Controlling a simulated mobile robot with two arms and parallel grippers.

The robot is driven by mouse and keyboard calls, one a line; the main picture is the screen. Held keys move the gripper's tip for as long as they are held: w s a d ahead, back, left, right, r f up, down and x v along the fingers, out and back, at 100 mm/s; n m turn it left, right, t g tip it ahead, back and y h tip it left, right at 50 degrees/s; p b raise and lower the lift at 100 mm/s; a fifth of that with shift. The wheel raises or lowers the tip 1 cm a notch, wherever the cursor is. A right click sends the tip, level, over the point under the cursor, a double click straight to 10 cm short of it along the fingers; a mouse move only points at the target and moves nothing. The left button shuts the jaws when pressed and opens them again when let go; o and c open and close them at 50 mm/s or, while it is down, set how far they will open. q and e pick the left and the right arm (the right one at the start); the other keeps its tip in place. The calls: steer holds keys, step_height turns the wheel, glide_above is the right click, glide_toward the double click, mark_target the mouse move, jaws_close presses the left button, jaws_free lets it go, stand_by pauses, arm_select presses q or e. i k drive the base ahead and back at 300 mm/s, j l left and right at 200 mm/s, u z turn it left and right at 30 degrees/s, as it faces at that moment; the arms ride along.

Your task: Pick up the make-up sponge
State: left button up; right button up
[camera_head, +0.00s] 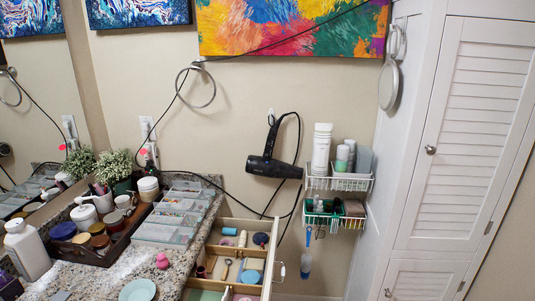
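A small pink rounded object (162,260), which looks like the make-up sponge, sits upright on the speckled stone counter (115,278) near its front right. It stands apart from the tray and the organizer behind it. Neither of my grippers is in the head view, so nothing shows near the sponge or in a grip.
An open drawer (212,233) with several small items juts out right of the counter. A pale green dish (137,290) lies in front of the sponge.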

mark_target(162, 262)
steer(key=i+l, duration=0.15)
steer(key=i+l+u, duration=0.6)
steer(key=u, duration=2.05)
